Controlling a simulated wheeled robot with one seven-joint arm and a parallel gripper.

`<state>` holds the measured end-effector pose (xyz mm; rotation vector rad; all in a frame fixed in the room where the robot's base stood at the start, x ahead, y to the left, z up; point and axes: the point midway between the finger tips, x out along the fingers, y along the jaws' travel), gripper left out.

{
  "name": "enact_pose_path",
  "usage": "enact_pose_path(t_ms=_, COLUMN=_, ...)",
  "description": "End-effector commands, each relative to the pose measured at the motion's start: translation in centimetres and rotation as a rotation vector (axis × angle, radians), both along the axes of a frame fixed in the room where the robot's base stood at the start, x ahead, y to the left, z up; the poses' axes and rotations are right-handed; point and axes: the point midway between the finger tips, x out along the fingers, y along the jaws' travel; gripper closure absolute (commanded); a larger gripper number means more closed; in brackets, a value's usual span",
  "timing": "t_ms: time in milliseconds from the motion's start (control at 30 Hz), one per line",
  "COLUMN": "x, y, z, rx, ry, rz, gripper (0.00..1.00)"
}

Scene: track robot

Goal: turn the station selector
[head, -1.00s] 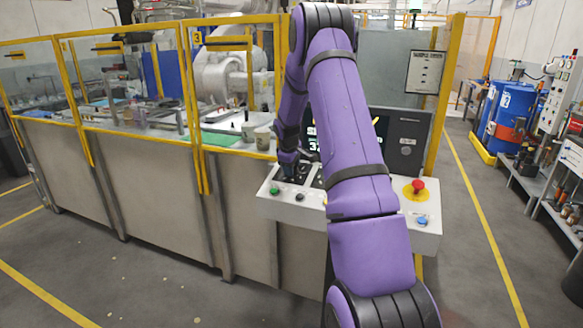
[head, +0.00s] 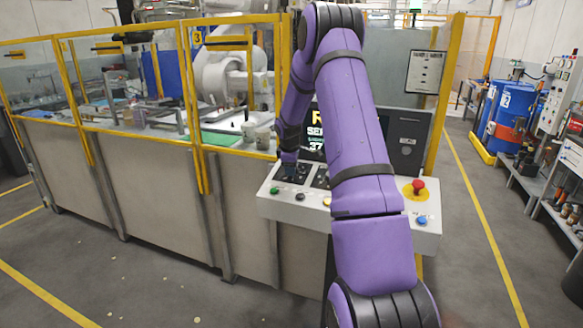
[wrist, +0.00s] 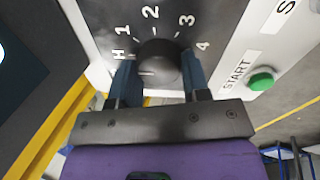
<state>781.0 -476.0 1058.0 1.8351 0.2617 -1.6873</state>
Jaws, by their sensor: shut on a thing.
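The station selector is a dark round knob (wrist: 160,72) on a dark plate marked H, 1, 2, 3 and 4, seen close up in the wrist view. A short pale line shows on the left part of its face; I cannot tell for sure which mark it points to. My gripper (wrist: 160,66) is shut on the knob, one blue finger on each side of it. In the head view my gripper (head: 289,169) reaches down to the left part of the white control panel (head: 285,211); the knob is hidden there.
A green START button (wrist: 262,80) sits right of the selector. The panel also bears a red emergency stop (head: 418,186) and a blue button (head: 422,220). A dark screen (head: 403,128) stands behind, partly hidden by my arm. Yellow-framed fencing (head: 200,120) stands to the left.

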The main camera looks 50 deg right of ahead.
Motion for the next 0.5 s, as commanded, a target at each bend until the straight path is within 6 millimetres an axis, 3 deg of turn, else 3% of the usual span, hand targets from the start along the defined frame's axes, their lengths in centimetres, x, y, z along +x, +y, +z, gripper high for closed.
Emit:
enact_pose_path(t_ms=67, x=0.03, y=-0.02, z=0.03, rx=-0.001, ry=-0.001, rz=0.0, gripper=0.81)
enact_pose_path(t_ms=100, x=0.03, y=-0.02, z=0.03, rx=0.0, ry=-0.001, rz=0.0, gripper=0.52)
enact_pose_path(t_ms=200, x=0.03, y=-0.02, z=0.03, rx=-0.001, ry=-0.001, rz=-0.001, gripper=0.31)
enact_pose_path(t_ms=500, x=-0.01, y=0.02, z=0.18, rx=-0.001, ry=-0.001, rz=-0.001, gripper=0.31)
